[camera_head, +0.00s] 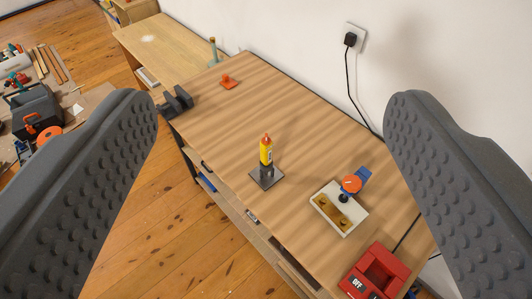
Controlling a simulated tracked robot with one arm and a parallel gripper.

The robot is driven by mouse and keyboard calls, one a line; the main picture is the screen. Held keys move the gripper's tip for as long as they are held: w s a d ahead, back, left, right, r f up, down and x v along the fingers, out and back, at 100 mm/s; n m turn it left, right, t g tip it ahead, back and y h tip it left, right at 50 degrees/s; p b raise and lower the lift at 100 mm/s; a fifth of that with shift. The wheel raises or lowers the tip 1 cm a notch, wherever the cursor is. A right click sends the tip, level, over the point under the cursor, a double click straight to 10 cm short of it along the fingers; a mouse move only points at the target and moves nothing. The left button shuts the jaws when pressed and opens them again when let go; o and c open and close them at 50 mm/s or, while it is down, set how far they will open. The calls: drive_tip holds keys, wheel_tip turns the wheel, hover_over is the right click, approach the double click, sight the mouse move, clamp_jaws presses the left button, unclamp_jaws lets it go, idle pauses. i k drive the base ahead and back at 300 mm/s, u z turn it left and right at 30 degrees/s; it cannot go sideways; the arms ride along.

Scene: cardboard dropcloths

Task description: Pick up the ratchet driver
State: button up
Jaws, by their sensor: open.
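My gripper (268,112) is open, with one dark grey, studded finger at each side of the view and nothing held between them. A yellow tool with a red-orange tip (266,150) stands upright on a dark square base (267,180) on the wooden workbench (225,110). It looks like the ratchet driver, but I cannot tell for sure at this size. It lies between the fingers in the picture, well beyond them and near the bench's front edge.
A white block with brass-coloured parts (327,212) has an orange-and-blue item (351,184) on it. A red box (376,270) stands at the bench's near right end. A grey vise (176,102) and orange item (228,82) are farther left. A black cable (348,80) hangs along the wall.

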sight(266, 151)
drive_tip(key=k, duration=1.3)
drive_tip(key=u, duration=0.5)
drive_tip(key=i, duration=2)
drive_tip(key=z, duration=0.35)
